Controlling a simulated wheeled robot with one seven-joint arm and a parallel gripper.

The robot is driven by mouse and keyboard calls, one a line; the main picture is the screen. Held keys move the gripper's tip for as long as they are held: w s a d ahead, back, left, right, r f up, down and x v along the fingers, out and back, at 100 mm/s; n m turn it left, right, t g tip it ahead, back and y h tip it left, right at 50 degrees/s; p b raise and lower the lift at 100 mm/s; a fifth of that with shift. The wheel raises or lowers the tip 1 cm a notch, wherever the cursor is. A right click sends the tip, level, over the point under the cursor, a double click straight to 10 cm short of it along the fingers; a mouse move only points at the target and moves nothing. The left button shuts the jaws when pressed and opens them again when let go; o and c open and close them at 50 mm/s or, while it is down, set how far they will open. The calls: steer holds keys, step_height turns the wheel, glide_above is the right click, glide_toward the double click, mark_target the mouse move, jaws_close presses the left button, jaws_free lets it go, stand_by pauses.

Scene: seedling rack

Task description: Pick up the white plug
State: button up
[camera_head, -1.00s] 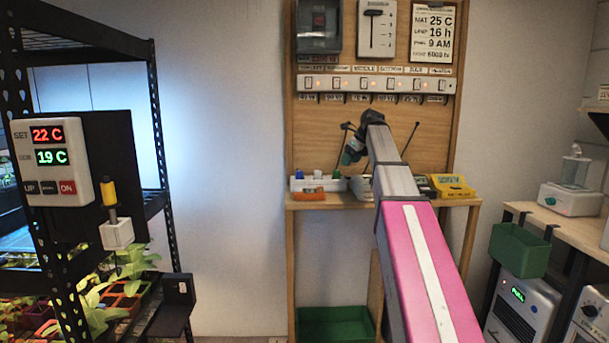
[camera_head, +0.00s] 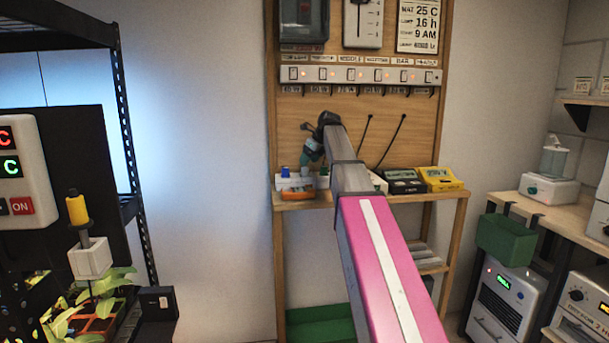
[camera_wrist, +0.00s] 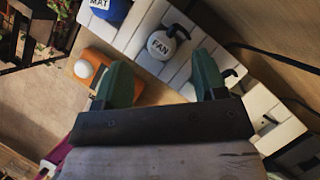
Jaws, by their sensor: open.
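The white plug (camera_wrist: 162,44), a round head marked FAN, sits in a white power strip (camera_wrist: 196,37) in the wrist view. My gripper (camera_wrist: 161,72) is open there, its two green fingers on either side of the near side of the plug, with a gap between. I cannot tell whether they touch the strip. In the head view, my gripper (camera_head: 313,153) points down over the strip (camera_head: 293,182) on the wooden shelf; the white plug cannot be made out there.
A blue plug marked MAT (camera_wrist: 112,8) stands in the same strip, left of the white one. An orange object (camera_wrist: 88,70) lies beside the strip. Dark cables (camera_wrist: 270,60) run at the right. Black and yellow devices (camera_head: 440,179) stand on the shelf (camera_head: 440,196). A rack (camera_head: 125,130) is at left.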

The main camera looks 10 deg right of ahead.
mark_target(305, 173)
steer(key=x, duration=0.5)
steer(key=shift+c, duration=0.4)
steer(key=c, duration=1)
steer(key=shift+o, duration=0.2)
